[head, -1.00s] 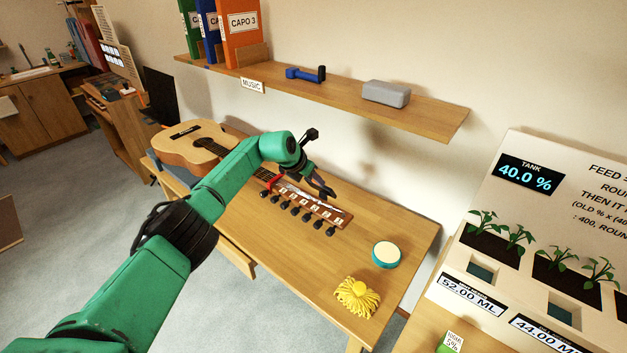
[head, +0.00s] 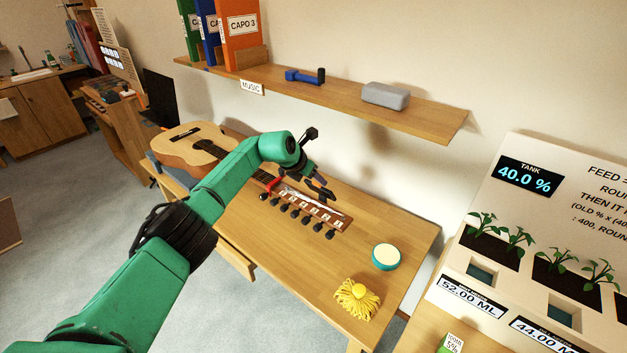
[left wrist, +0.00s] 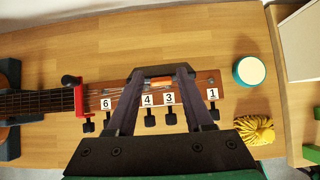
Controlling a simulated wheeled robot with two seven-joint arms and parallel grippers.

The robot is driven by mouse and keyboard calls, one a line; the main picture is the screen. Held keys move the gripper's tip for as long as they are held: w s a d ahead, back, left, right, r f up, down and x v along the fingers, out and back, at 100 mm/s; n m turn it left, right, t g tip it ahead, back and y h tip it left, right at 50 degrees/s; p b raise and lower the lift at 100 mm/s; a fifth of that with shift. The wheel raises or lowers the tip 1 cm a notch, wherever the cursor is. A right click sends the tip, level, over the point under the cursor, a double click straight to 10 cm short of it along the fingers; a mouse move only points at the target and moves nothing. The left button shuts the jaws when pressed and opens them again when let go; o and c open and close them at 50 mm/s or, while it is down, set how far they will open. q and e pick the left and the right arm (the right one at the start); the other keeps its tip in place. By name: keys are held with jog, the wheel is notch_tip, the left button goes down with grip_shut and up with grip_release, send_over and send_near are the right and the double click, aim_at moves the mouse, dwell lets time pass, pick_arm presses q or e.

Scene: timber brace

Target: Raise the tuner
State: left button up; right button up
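The guitar (head: 190,146) lies on the wooden desk, its headstock (head: 338,216) pointing right, with numbered white labels and black pegs. The headstock also shows in the left wrist view (left wrist: 208,84). A small orange-brown piece with a dark edge (left wrist: 159,82) shows between my fingertips there; it may be the tuner, but I cannot tell. My left gripper (head: 321,188) is over the headstock, fingers apart; it also shows in the left wrist view (left wrist: 160,73). Its fingers hide some labels. I cannot tell whether it touches the piece. My right gripper is not in view.
A red capo (left wrist: 81,99) sits on the neck. A teal round tin (head: 386,257) and a yellow tasselled thing (head: 356,300) lie right of the headstock. The shelf (head: 430,116) above holds binders, a blue tool (head: 305,76) and a grey case (head: 386,95).

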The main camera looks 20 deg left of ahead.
pick_arm(q)
jog(key=shift+o, duration=0.4)
jog(key=shift+s+f, duration=0.1)
jog(key=shift+f, duration=0.1)
